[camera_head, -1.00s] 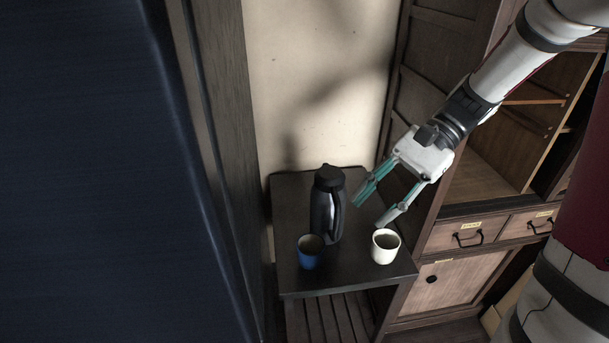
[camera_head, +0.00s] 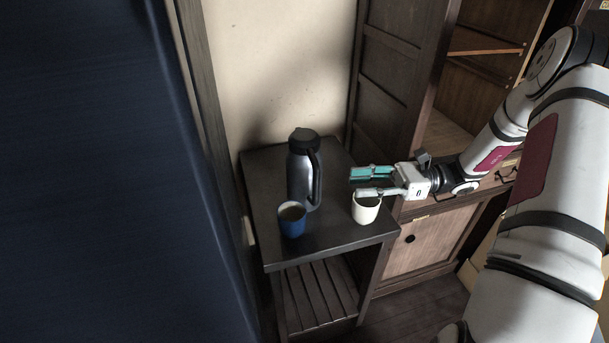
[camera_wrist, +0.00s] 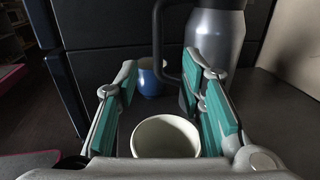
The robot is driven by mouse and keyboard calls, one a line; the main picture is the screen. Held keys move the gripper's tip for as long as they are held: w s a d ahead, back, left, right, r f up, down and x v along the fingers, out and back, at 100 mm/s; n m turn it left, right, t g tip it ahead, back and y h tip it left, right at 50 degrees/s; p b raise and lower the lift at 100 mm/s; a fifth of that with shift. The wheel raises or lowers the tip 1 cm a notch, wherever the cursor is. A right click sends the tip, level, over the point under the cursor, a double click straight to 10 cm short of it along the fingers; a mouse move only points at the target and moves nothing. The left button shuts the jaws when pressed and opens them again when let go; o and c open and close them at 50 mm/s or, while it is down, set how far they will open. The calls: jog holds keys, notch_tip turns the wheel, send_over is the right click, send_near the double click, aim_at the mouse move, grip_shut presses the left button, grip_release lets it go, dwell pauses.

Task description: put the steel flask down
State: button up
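The steel flask (camera_head: 299,178), grey with a black lid and black handle, stands upright on a small dark table (camera_head: 335,236). In the wrist view the flask (camera_wrist: 219,38) is ahead and to the right, its top cut off by the frame. My gripper (camera_head: 362,183) is open, to the right of the flask and apart from it. Its teal-padded fingers show in the wrist view (camera_wrist: 165,100) with nothing held between them. The flask's base is partly hidden by the blue cup in the head view.
A white cup (camera_head: 366,210) stands close below my fingers; it also shows in the wrist view (camera_wrist: 166,138). A blue cup (camera_head: 292,220) stands in front of the flask. A wooden cabinet (camera_head: 436,240) is at the right, a pale wall (camera_head: 280,65) behind.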

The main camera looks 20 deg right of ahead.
aim_at(315, 205)
jog(key=shift+w+a+r+b, duration=0.1)
jog(key=shift+w+a+b, duration=0.3)
jog(key=shift+a, duration=1.45)
jog(key=shift+w+a+f+b, duration=0.1)
jog(key=shift+w+a+b, duration=0.25)
jog(key=shift+a, duration=1.45)
jog(key=shift+w+a+r+b, duration=0.15)
jog(key=shift+a+b, duration=0.4)
jog(key=shift+a, duration=1.3)
jog(key=shift+c, duration=0.6)
grip_shut()
